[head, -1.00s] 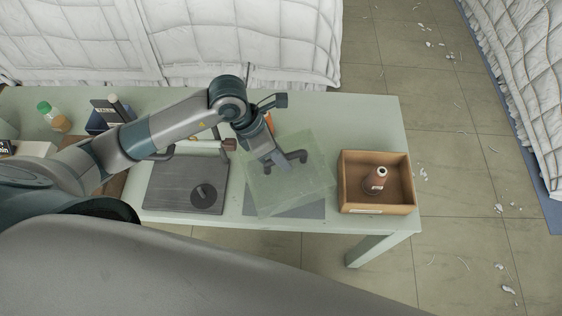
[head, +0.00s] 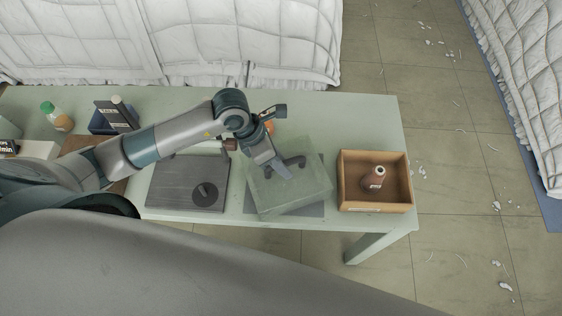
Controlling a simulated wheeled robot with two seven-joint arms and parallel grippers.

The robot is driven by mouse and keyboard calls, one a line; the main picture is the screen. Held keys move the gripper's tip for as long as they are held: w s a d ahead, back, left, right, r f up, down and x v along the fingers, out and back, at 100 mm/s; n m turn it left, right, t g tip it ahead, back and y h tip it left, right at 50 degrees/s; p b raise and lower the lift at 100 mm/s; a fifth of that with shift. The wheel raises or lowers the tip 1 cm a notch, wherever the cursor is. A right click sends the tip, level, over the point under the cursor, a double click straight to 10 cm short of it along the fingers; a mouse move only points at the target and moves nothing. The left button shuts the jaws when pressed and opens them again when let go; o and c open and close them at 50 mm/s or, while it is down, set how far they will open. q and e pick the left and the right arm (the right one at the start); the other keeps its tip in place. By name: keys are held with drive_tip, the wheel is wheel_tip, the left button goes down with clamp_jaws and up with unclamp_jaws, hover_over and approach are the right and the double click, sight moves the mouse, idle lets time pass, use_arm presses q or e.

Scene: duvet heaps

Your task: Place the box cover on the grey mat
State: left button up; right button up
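The box cover (head: 293,196) is a see-through, pale green box shape over the grey mat (head: 314,210). The mat shows at its lower right. Whether the cover touches the mat or hangs just above it I cannot tell. My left gripper (head: 286,166) reaches down to the cover's top, its dark fingers apart and seemingly holding the cover; the exact contact is hard to see. My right gripper is not in view.
A wooden box (head: 399,196) with a brown bottle (head: 374,179) stands right of the cover. A dark board (head: 172,184) with a round black piece lies left. Several bottles and boxes crowd the table's left end.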

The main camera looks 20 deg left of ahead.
use_arm(q)
drive_tip(key=b+v, duration=0.3)
drive_tip(key=v, duration=0.9)
drive_tip(key=shift+f, duration=0.1)
idle(0.5)
